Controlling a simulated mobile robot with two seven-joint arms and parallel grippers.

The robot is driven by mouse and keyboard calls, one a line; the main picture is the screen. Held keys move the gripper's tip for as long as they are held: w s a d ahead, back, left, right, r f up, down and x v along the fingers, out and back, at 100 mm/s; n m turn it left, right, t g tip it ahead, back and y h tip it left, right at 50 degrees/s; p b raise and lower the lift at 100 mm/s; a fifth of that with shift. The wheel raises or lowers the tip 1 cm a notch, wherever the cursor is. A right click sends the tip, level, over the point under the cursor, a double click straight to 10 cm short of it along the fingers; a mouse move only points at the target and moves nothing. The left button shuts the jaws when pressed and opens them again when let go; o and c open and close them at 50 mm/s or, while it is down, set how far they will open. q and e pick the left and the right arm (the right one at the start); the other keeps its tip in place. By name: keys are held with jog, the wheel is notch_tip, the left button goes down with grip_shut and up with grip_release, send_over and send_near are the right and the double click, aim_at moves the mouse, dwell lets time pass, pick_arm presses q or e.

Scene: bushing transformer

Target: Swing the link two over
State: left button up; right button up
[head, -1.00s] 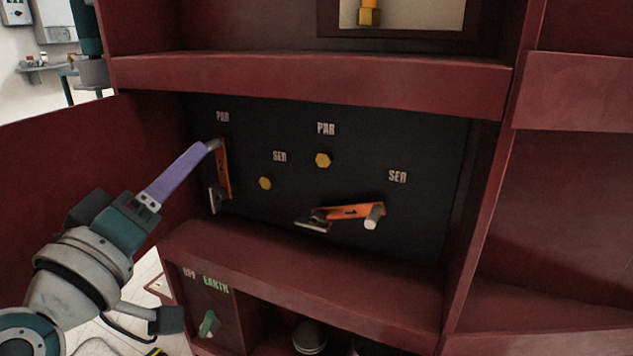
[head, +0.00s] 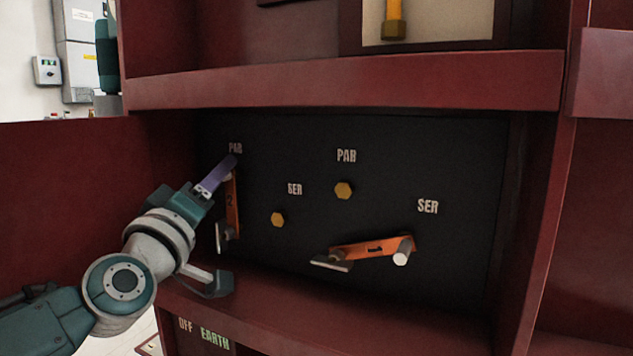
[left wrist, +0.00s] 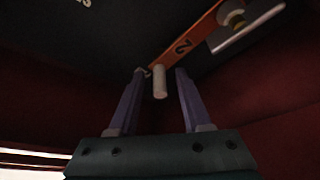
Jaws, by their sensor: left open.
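Link two, an orange bar (head: 232,208) marked 2, stands nearly upright at the left of the dark panel. Its upper end is by the left PAR label (head: 236,149) and its lower end by a grey plate. In the left wrist view link two (left wrist: 185,45) carries a pale round handle (left wrist: 160,82) at its end. My left gripper (head: 228,166) is at the upper end of link two; in the wrist view its open purple fingers (left wrist: 158,85) lie on either side of the handle, with gaps showing. In the head view the fingers largely hide the handle. My right gripper is not in view.
Link one (head: 372,248), orange, points right toward the right SER label (head: 428,206). Yellow studs (head: 344,190) and (head: 278,219) sit between the links. A red shelf (head: 340,82) runs above, a red ledge below, and a red side wall stands left.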

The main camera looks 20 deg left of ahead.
pick_arm(q)
jog(key=shift+w, duration=0.2)
grip_shut()
dwell(0.3)
